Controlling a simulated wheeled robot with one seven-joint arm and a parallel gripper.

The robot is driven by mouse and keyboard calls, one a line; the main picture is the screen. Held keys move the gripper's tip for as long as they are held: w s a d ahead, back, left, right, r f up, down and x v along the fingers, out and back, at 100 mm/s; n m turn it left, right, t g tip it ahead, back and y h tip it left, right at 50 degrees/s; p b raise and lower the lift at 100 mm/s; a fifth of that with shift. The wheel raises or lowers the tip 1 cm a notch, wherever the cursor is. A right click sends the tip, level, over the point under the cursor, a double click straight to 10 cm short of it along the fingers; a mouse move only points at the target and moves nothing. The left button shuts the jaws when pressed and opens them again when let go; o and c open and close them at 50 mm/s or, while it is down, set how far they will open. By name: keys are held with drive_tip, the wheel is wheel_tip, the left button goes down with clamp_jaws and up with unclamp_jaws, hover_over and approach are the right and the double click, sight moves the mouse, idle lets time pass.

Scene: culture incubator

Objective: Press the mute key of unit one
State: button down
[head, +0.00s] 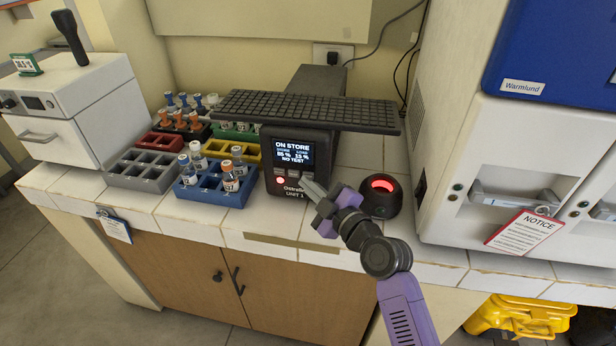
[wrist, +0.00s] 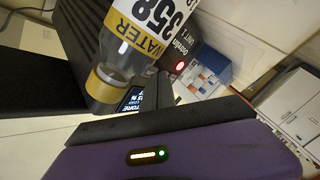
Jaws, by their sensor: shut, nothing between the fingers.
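Unit one (head: 297,158) is a black box on the white tiled counter. Its screen (head: 293,150) reads ON STORE and NO TEST. Small grey keys (head: 293,173) sit in a row under the screen, with a red light (head: 281,181) below them; I cannot read which key is mute. My gripper (head: 308,186) is shut and empty, its tips close to the lower right of the unit's front; I cannot tell if they touch. In the wrist view the red light (wrist: 180,66) and part of the screen (wrist: 130,101) show; the keys are hidden.
A black keyboard (head: 305,110) overhangs the unit. A black dome with a red glow (head: 381,185) stands close right of my gripper. A blue vial rack (head: 210,190) stands left. A yellow-banded WATER bottle (wrist: 125,55) looms close in the wrist view.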

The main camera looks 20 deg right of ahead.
drive_tip(key=shift+w+d, duration=0.15)
drive_tip(key=shift+w, duration=0.05)
idle(0.6)
drive_tip(key=shift+s+a, duration=0.5)
drive_tip(key=shift+s, duration=0.15)
drive_tip(key=shift+s+a+p, duration=0.2)
drive_tip(key=shift+s+a, duration=0.55)
drive_tip(key=shift+s, duration=0.3)
drive_tip(key=shift+s+a+p, duration=0.15)
drive_tip(key=shift+s+a, duration=0.55)
drive_tip(key=shift+s, duration=0.3)
